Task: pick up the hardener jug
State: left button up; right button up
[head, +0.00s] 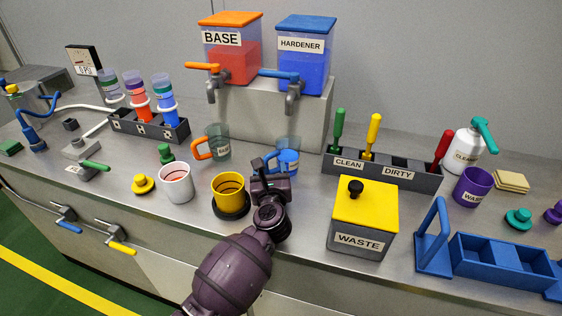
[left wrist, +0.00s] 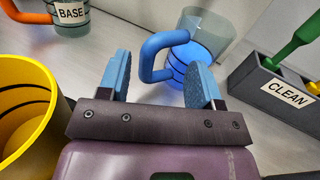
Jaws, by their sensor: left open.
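The hardener jug (head: 289,150) is a clear cup with a blue handle and blue lower part, standing upright on the bench in front of the grey dispenser stand. It also shows in the left wrist view (left wrist: 208,45), its blue handle reaching toward my fingers. My left gripper (head: 271,166) is open at the jug's near left side. In the left wrist view its two blue-padded fingers (left wrist: 162,80) stand apart, with the handle in line with the gap between them. I cannot tell how deep the handle sits between them. My right gripper is not in view.
A yellow cup (head: 229,187) stands close left of my left gripper. The base jug (head: 219,142) with orange handle is farther left. The clean/dirty rack (head: 380,172) and yellow-lidded waste box (head: 362,222) stand to the right. The dispenser stand (head: 265,115) is behind.

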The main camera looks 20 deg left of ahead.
pick_arm(q)
jog(key=shift+x, duration=1.35)
grip_shut()
